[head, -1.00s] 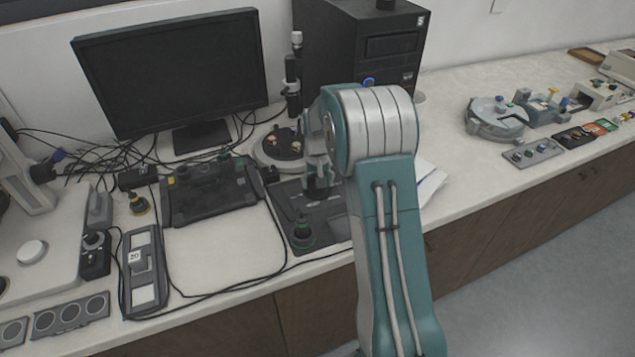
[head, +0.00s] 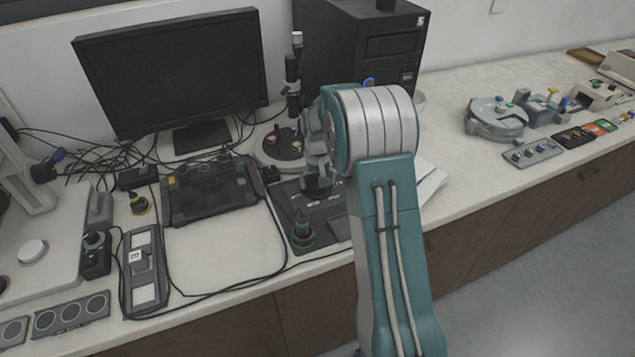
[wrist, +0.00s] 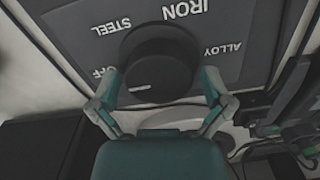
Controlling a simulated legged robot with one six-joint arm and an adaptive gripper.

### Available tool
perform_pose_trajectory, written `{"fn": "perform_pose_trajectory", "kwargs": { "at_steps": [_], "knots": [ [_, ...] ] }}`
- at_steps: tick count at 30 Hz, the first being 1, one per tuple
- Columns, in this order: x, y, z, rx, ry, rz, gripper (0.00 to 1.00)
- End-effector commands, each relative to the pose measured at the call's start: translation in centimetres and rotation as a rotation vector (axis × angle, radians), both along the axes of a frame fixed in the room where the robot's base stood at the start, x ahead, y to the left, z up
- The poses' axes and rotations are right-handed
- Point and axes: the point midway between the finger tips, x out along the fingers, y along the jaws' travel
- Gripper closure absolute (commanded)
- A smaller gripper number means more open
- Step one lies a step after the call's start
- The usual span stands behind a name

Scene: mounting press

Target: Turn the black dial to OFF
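The black dial (wrist: 160,65) is a round, raised knob on a dark grey panel (wrist: 237,32) in the wrist view. White labels STEEL, IRON and ALLOY surround it, and OFF at the left is partly covered. My gripper (wrist: 161,82) is open, with one finger on each side of the dial's near part. I cannot tell whether the fingers touch it. In the head view, my gripper (head: 318,184) is low over the labelled panel (head: 335,229), and the dial is not clear there.
A knob with a green ring (head: 302,237) stands on the panel's near left part. A dark flat device (head: 212,193) lies to the left, with cables around it. A round stand (head: 279,150) and a black computer case (head: 360,50) are behind. Papers (head: 432,180) lie to the right.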

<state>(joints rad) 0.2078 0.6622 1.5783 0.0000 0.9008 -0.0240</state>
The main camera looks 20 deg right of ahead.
Motion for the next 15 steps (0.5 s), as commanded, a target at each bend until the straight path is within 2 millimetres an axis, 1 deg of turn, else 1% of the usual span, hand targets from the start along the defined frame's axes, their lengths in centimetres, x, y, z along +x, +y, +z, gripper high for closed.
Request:
{"fn": "perform_pose_trajectory", "kwargs": {
  "at_steps": [5, 8, 11, 15],
  "knots": [
    [0.0, 0.0, 0.0, 0.0, -0.001, -0.001, 0.0],
    [0.1, 0.0, 0.7, 0.0, -0.002, -0.001, 0.0],
    [0.1, 0.0, 2.2, -0.001, -0.005, -0.001, 0.0],
    [0.2, 0.0, 5.1, -0.001, -0.005, -0.001, 0.0]
  ]
}}
